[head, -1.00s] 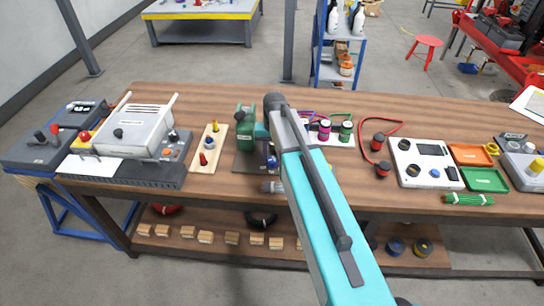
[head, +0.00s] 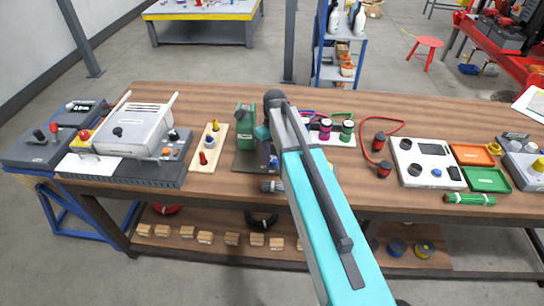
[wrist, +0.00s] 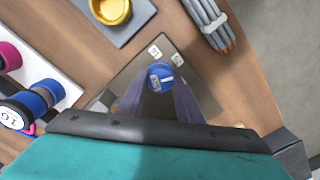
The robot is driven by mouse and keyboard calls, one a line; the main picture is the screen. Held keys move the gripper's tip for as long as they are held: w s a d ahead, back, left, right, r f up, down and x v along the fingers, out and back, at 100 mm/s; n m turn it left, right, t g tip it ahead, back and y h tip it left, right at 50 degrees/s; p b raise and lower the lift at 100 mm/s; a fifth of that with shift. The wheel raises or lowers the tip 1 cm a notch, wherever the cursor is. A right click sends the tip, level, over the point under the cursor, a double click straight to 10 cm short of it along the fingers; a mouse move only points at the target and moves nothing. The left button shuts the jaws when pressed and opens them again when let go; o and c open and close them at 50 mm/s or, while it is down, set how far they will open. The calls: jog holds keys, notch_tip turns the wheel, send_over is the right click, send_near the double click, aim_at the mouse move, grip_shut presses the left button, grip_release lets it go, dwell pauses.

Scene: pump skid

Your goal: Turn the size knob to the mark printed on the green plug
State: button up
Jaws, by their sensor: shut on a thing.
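The size knob (wrist: 160,77) is a blue round knob with a white pointer line, on a dark plate (wrist: 190,65) with small white number labels near it. My gripper (wrist: 159,92) is shut on the knob, with one purple-grey finger on each side. In the head view my arm hides most of the gripper and the knob. A green plug (head: 347,131) stands beside a magenta plug (head: 325,128) on a white board right of my arm; its printed mark is too small to read. A blue plug (wrist: 32,105) in the wrist view shows 16 on its end.
A green device (head: 246,118) stands at the plate's back. A bundle of grey rods (wrist: 208,20) lies near the bench edge. A wooden board with knobs (head: 208,150) is to the left. A red cable (head: 382,122) and a white panel (head: 428,163) are to the right.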

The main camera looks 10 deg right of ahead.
aim_at(273, 157)
jog(key=shift+w+r+n, duration=0.1)
jog(key=shift+n, duration=2.1)
jog(key=o, duration=1)
jog(key=shift+o, duration=0.2)
jog(key=shift+r+b, duration=0.1)
jog(key=shift+b, duration=0.2)
notch_tip(273, 157, up, 14)
jog(key=b, duration=0.2)
jog(key=shift+f+b, duration=0.25)
jog(key=shift+b, duration=0.15)
jog(key=shift+d+r, duration=0.1)
jog(key=shift+r, duration=0.05)
